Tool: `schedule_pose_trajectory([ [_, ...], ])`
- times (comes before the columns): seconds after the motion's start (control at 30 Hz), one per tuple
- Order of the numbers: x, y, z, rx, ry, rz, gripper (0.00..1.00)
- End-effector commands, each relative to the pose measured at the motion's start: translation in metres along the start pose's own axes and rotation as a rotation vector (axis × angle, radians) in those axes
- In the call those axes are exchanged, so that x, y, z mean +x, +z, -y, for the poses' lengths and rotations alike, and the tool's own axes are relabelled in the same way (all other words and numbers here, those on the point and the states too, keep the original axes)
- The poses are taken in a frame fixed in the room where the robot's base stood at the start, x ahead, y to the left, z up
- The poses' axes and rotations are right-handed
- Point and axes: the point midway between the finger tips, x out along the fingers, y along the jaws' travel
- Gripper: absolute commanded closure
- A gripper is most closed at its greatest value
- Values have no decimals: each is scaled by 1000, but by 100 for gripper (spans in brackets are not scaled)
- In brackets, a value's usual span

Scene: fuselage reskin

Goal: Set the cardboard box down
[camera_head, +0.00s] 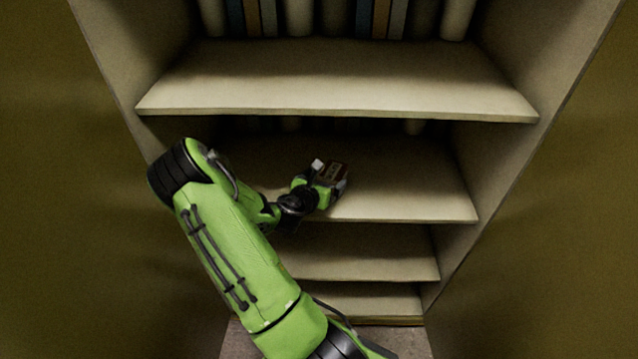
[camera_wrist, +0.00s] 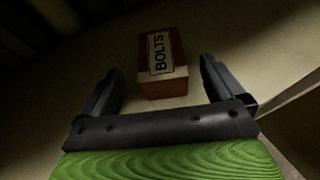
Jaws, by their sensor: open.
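The cardboard box (camera_wrist: 162,62) is small and brown, with a pale label reading "BOLTS". In the wrist view it stands on a shelf surface, just ahead of and between the fingers of my gripper (camera_wrist: 162,88). Dark fingers stand apart on either side, with gaps between them and the box. In the head view the box (camera_head: 331,171) is small and partly hidden by my gripper (camera_head: 329,181), over the second visible shelf (camera_head: 405,190). The underside of the box is hidden.
An upper shelf (camera_head: 335,85) hangs above my gripper, with book-like items and pale cylinders at its back. Lower shelves (camera_head: 365,258) lie beneath. The cabinet's side wall (camera_head: 520,150) stands to the right. The shelf right of the box is clear.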

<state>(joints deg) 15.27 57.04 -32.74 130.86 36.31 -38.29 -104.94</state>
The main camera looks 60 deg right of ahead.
Motion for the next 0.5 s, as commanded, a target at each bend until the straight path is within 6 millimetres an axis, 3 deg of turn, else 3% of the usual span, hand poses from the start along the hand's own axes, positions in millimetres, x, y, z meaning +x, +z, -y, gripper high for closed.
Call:
schedule_pose_trajectory([
  [0.1,-30,1,-1,-3,2,0,4],
  [0.2,-46,1,-1,-2,0,0,4],
  [0.5,-55,1,0,12,-2,-1,4],
])
